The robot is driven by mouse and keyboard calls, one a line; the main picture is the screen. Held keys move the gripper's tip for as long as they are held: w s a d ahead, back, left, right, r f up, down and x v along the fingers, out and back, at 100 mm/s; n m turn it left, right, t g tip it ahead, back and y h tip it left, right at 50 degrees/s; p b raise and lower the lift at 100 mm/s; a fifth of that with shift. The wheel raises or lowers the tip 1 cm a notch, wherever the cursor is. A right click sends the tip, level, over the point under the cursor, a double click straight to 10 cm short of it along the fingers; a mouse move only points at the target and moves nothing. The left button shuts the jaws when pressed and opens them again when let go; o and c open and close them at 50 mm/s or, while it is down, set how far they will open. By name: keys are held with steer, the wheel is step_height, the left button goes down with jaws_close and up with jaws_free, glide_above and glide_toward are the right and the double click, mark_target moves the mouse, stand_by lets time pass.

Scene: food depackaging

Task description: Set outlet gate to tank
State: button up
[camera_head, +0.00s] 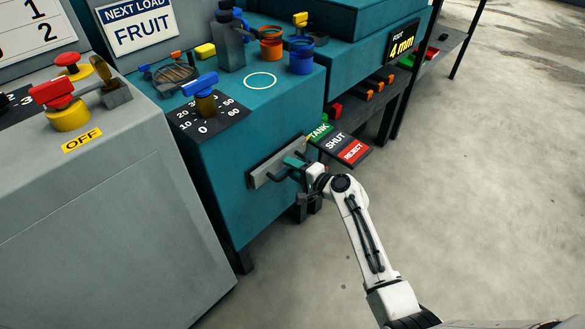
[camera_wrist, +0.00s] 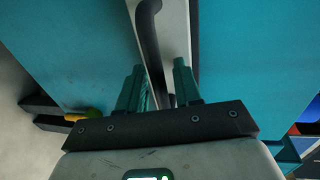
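The outlet gate's grey slide plate (camera_head: 260,176) is on the front face of the teal machine, with a dark bar handle (camera_head: 276,177). Beside it is a sign with a green TANK, a black SHUT (camera_head: 335,141) and a red REJECT panel. A small yellow piece shows at the TANK end; whether it is a pointer is unclear. My gripper (camera_head: 296,163) is at the handle. In the wrist view, its teal fingers (camera_wrist: 158,88) stand apart on either side of the dark handle (camera_wrist: 149,35), with gaps showing. The gripper hides part of the handle in the head view.
A blue dial knob (camera_head: 201,86) with a number scale stands on top of the machine. Orange and blue cups (camera_head: 301,60) stand farther back. A grey cabinet (camera_head: 85,200) with red knobs is at left. The floor (camera_head: 470,180) at right is open.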

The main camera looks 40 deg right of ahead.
steer(key=s+r+p, duration=0.1)
steer(key=s+r, duration=0.1)
steer(key=s, duration=0.8)
steer(key=shift+s+d, duration=0.2)
steer(key=shift+s, duration=0.05)
steer(key=s+a+f+n+g+y, duration=0.25)
steer(key=a+n, duration=0.25)
steer(key=a, duration=0.3)
steer(key=s+a+f+n+g, duration=0.3)
steer(key=s+a+n+g, duration=0.6)
steer(key=s, duration=0.4)
steer(key=s+d+r+n+g+h, duration=0.1)
steer(key=s+r+n+g+h, duration=0.2)
steer(key=s, duration=0.5)
step_height(320, 180, up, 13)
steer(key=p, duration=1.3)
steer(key=shift+d+p, duration=0.15)
steer(key=shift+p, duration=0.25)
